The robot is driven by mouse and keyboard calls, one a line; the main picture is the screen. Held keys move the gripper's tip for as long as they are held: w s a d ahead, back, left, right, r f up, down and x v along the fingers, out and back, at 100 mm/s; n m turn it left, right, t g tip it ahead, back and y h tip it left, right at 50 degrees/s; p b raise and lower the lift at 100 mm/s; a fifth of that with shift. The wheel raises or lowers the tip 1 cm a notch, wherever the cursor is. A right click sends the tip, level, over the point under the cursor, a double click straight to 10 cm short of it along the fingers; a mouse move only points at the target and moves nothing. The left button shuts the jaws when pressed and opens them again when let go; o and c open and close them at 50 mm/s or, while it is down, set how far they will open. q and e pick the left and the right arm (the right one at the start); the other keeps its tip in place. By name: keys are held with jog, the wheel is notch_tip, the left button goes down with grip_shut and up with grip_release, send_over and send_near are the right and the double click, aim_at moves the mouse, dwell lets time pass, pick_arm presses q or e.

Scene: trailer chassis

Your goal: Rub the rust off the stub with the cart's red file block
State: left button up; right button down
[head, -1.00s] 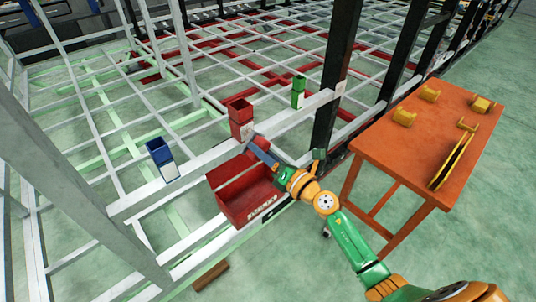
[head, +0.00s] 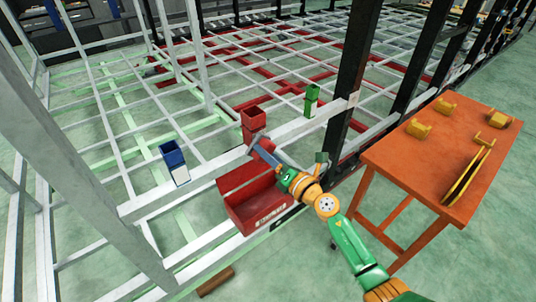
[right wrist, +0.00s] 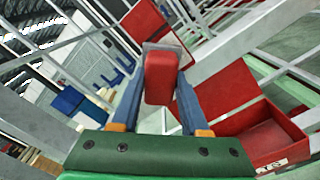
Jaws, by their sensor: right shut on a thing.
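My right gripper (head: 265,151) is shut on a red block, which shows between its blue fingers in the right wrist view (right wrist: 160,78). The gripper is just in front of and below the red stub (head: 255,122) on the white beam (head: 217,163). In the right wrist view the red stub (right wrist: 146,20) rises behind the block, with a grey edge between them. I cannot tell whether the block touches the stub or the beam. No rust can be made out on the stub. My left gripper is not in view.
A blue stub (head: 174,161) and a green stub (head: 311,100) stand on the same beam. An open red bin (head: 252,207) hangs below the gripper. An orange table (head: 405,160) with yellow parts stands at the right. A dark upright (head: 345,85) rises near the green stub.

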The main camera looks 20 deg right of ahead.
aim_at(274, 146)
jog(key=shift+x, duration=0.8)
jog(key=d+b, duration=0.1)
jog(key=w+d+b, duration=0.1)
jog(key=d, duration=0.1)
jog(key=shift+d+f, duration=0.15)
jog(key=shift+d, duration=0.05)
jog(key=shift+s+a+r+p, duration=0.15)
jog(key=shift+a+p, duration=0.3)
jog(key=shift+a, duration=0.15)
jog(key=shift+s+a+r+p, duration=0.2)
jog(key=shift+a+p, duration=0.25)
jog(key=shift+a, duration=0.2)
jog(key=shift+s+a+f, duration=0.1)
jog(key=shift+s+a, duration=0.05)
jog(key=shift+a, duration=0.35)
